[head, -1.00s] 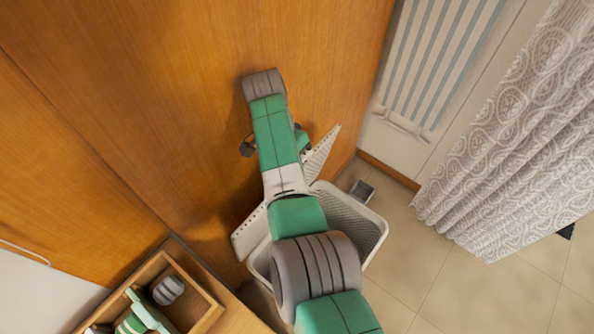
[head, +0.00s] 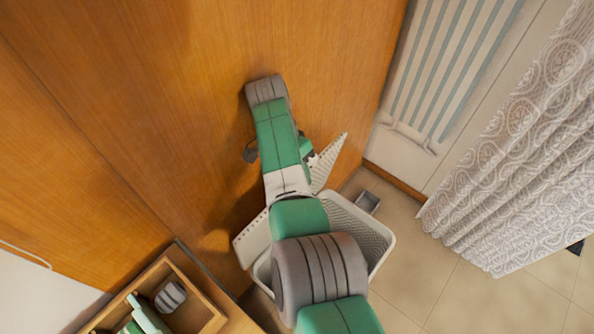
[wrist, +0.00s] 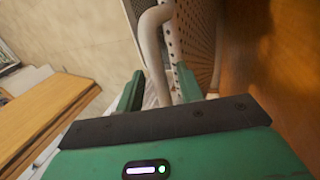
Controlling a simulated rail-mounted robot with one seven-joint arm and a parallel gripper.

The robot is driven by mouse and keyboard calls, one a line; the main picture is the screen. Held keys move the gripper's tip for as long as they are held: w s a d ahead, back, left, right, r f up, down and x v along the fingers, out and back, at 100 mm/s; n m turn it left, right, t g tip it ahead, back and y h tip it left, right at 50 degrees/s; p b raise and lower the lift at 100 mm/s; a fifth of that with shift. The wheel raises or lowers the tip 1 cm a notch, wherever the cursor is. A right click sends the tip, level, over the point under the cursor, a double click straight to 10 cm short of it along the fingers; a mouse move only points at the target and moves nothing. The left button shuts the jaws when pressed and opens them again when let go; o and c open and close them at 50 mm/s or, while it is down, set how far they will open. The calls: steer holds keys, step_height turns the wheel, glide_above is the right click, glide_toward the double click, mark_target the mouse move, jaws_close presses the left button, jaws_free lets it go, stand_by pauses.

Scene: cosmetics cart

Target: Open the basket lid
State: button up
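The pale, perforated basket (head: 381,246) stands on the floor against the wooden panel, partly hidden behind my arm. Its lid (head: 254,238) is raised and tilted up along the panel side; its perforated edge also shows to the right of my arm. In the head view the fingertips are mostly hidden behind my arm.
A tall wooden panel (head: 130,110) rises close behind the basket. A wooden tray (head: 208,318) with items is at lower left. A small grey box (head: 368,202) lies on the floor near the basket.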

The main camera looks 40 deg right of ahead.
step_height(320, 180, up, 4)
steer(key=shift+r+p, duration=0.1)
steer(key=shift+p, duration=0.6)
steer(key=p, duration=0.3)
steer(key=shift+s+a+r, duration=0.25)
steer(key=shift+s+r, duration=0.1)
steer(key=shift+s, duration=0.05)
steer(key=s+a+p, duration=0.3)
steer(key=s+p, duration=0.3)
steer(key=s, duration=0.1)
steer(key=s+a+p, duration=0.3)
steer(key=s+p, duration=0.3)
steer(key=p, duration=0.1)
steer(key=shift+s, duration=0.4)
